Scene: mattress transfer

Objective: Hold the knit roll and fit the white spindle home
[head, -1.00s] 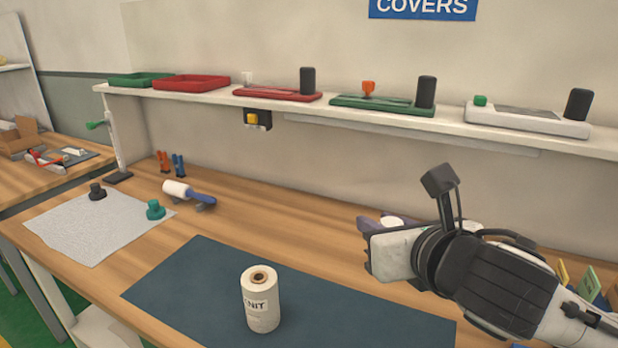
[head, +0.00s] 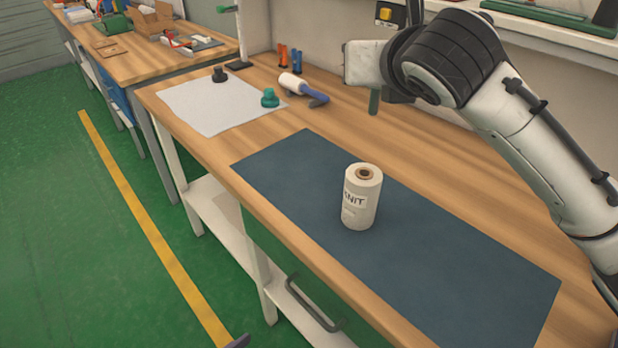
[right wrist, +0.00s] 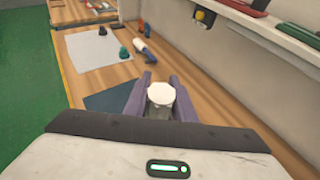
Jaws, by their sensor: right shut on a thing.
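The knit roll (head: 362,197), a white cylinder marked with "NIT" and with a brown-ringed hole in its top, stands upright on the blue mat (head: 300,185). My right gripper (right wrist: 161,80) has purple fingers shut on the white spindle (right wrist: 161,94), whose round white end shows in the right wrist view. In the head view the right arm hides most of this hand, up behind the roll and apart from it. A dark purple tip at the bottom edge of the head view looks like part of my left gripper (head: 237,341); its jaws do not show.
A grey sheet (head: 205,108) lies at the table's left end, with a black knob (head: 219,75) and a green knob (head: 270,98). A white roller with a blue handle (head: 300,87) lies beside it. A shelf (head: 560,35) runs along the wall.

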